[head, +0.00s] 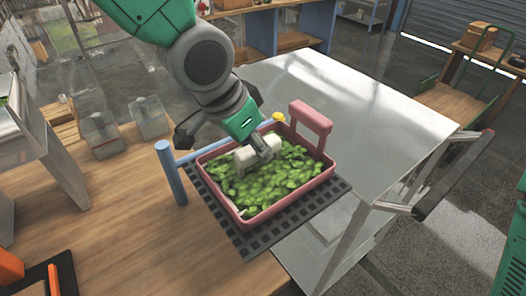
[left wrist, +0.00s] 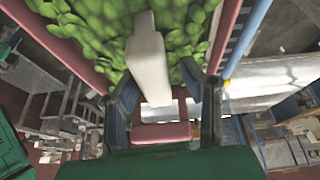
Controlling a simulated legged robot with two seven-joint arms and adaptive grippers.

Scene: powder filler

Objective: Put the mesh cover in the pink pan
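The pink pan (head: 219,200) is in the middle of the head view, filled with green leaf-like pieces (head: 275,185). Its pink raised handle (head: 311,117) is at the far right end and also shows in the left wrist view (left wrist: 160,133). A white block-like piece (head: 246,159) lies on the green pieces; in the left wrist view it (left wrist: 148,62) reaches between my fingers. My left gripper (head: 267,148) is over the pan at this piece, its fingers apart, with a gap beside the piece. I cannot identify a mesh cover for certain. My right gripper is not seen.
A dark perforated grate (head: 243,240) lies under the pan. A blue post and rail (head: 172,175) stand at its left. A metal table (head: 365,110) is clear at the right. Clear containers (head: 103,133) stand on the wooden table (head: 130,215), and an orange item (head: 11,267) sits at its front left.

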